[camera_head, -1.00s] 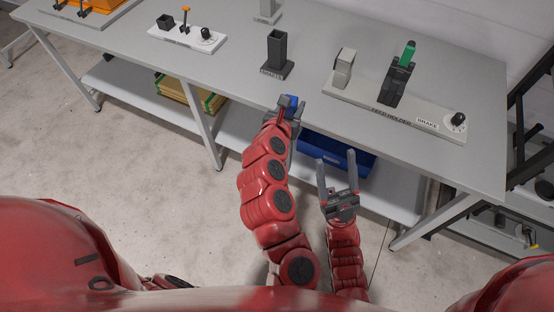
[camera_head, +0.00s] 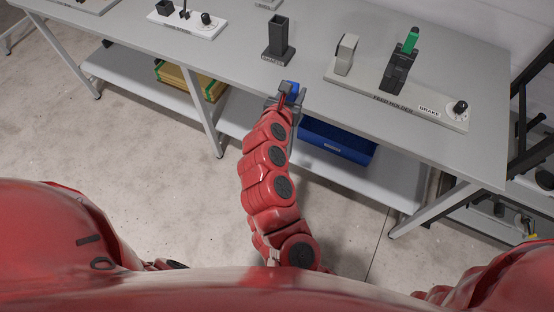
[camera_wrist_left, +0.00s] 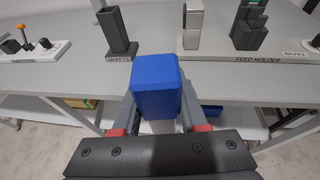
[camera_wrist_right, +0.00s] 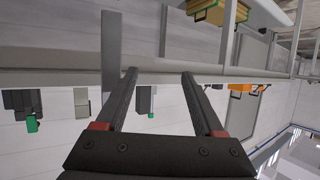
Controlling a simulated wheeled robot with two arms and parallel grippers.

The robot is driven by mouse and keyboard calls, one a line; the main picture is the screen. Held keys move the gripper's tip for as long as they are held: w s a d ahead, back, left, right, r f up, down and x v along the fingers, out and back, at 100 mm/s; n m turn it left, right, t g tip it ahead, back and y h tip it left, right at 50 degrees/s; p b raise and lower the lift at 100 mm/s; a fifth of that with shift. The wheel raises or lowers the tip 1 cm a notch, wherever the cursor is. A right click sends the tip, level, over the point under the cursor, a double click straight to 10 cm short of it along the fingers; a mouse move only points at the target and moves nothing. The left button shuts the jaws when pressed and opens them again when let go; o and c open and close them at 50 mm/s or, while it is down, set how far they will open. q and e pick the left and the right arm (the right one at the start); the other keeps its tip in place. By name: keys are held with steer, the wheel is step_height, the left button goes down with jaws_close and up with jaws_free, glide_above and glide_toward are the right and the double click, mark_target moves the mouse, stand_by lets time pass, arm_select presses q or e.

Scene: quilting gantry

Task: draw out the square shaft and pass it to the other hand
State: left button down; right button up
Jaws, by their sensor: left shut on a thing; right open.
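My left gripper (camera_head: 288,97) is shut on the blue square shaft (camera_head: 293,87), in front of the table's front edge. In the left wrist view the shaft (camera_wrist_left: 155,87) stands between the two fingers, with its square end toward the camera; its lower part is hidden by the gripper. The dark square tube marked SHAFTS (camera_head: 278,40) stands upright on the table behind it, apart from the shaft. My right gripper (camera_wrist_right: 158,75) is open and empty in the right wrist view. It is out of the head view.
The grey feed holder base (camera_head: 352,83) carries a grey block, a black block with a green piece (camera_head: 411,40) and a brake knob (camera_head: 460,106). A white base with a knob (camera_head: 207,18) lies at the left. A blue bin (camera_head: 338,143) sits on the lower shelf.

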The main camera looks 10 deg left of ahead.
steer(key=s+d+r+m+h, duration=0.1)
steer(key=d+r+m+h, duration=0.1)
steer(key=d+m+h, duration=0.25)
steer(key=x, duration=1)
steer(key=shift+w+d+f+n, duration=0.2)
steer(key=shift+w+n, duration=0.1)
steer(key=shift+n, duration=0.15)
steer(key=shift+a, duration=0.1)
arm_select(q)
steer(key=shift+d, duration=0.1)
arm_select(e)
jaws_close()
arm_select(q)
steer(key=shift+c, duration=1.8)
jaws_free()
